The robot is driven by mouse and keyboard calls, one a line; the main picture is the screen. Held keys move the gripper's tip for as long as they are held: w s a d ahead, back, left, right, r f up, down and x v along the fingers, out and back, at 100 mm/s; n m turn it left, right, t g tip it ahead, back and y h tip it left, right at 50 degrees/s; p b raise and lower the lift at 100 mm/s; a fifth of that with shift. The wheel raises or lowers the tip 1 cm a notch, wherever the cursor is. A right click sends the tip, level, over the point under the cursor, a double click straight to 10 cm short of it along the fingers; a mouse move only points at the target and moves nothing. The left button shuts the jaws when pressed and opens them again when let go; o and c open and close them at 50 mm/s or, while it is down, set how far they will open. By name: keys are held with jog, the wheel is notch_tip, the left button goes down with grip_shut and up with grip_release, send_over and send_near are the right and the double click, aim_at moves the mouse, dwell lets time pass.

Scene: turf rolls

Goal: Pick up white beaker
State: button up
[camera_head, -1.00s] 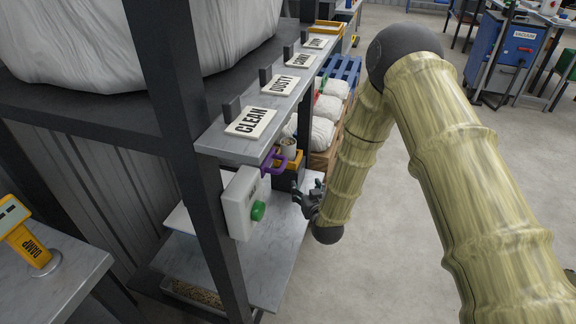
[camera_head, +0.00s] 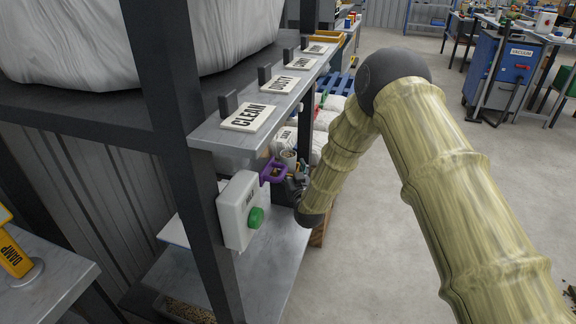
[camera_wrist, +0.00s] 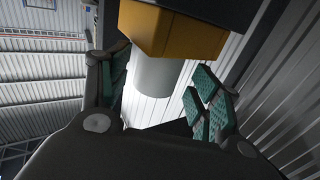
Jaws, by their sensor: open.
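A pale white cylinder (camera_wrist: 155,75), which looks like the white beaker, is between and beyond my fingers in the wrist view. My gripper (camera_wrist: 163,66) is open, with teal pads on both sides of it; I cannot tell whether they touch it. One end of the cylinder is hidden by a yellow-orange block (camera_wrist: 178,32). In the head view, a small white cup (camera_head: 289,156) with brownish contents shows beside a purple part; I cannot tell if it is the same thing. My gripper (camera_head: 293,184) is small and dark there, just below the cup.
A grey shelf with signs, including CLEAN (camera_head: 248,117), hangs over the work spot. A dark post (camera_head: 190,140) and a white box with a green button (camera_head: 240,208) stand nearer. White sacks (camera_head: 325,118) are behind. The floor at right (camera_head: 380,260) is open.

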aim_at(290, 165)
jog(key=shift+x, duration=2.5)
jog(key=c, duration=0.9)
jog(key=shift+c, duration=0.4)
